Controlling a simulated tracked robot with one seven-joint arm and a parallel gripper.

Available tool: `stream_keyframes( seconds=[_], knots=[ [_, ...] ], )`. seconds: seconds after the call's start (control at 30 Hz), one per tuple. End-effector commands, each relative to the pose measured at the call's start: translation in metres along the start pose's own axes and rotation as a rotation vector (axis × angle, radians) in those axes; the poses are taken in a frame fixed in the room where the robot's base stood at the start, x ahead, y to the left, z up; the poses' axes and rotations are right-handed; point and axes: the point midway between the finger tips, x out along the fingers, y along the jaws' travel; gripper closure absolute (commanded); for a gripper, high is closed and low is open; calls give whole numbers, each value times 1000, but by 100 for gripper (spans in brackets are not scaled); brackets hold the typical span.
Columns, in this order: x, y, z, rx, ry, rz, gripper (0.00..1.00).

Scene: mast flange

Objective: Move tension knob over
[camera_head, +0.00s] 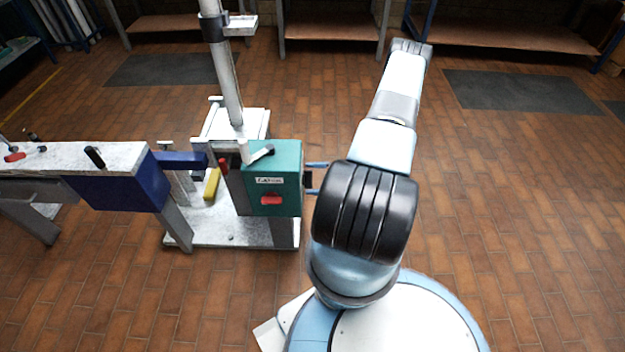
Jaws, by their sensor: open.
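A teal box (287,160) on the machine carries a white label, a red knob (271,200) on its front and a black-tipped lever (262,153) on top. A small dark part (308,180) sticks out of its right side. I cannot tell for sure which part is the tension knob. Two thin blue bars, seemingly the fingers of my gripper (316,179), reach left from behind my arm, one above and one below the dark part. They stand apart, so the gripper looks open. My arm hides the rest of the gripper, and contact cannot be judged.
A grey mast (224,70) rises from the machine's pale base plate (235,233). A red handle (223,166) and a yellow part (212,184) sit left of the box. A long bench-like arm (90,157) extends left. Tiled floor to the right (520,200) is clear.

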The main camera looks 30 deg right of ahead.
Motion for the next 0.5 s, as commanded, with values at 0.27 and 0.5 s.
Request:
stream_keyframes(
  seconds=[0.27,0.5],
  knots=[
    [-20,0,0,1,-2,1,0],
    [-66,0,1,0,-2,0,0]
  ],
)
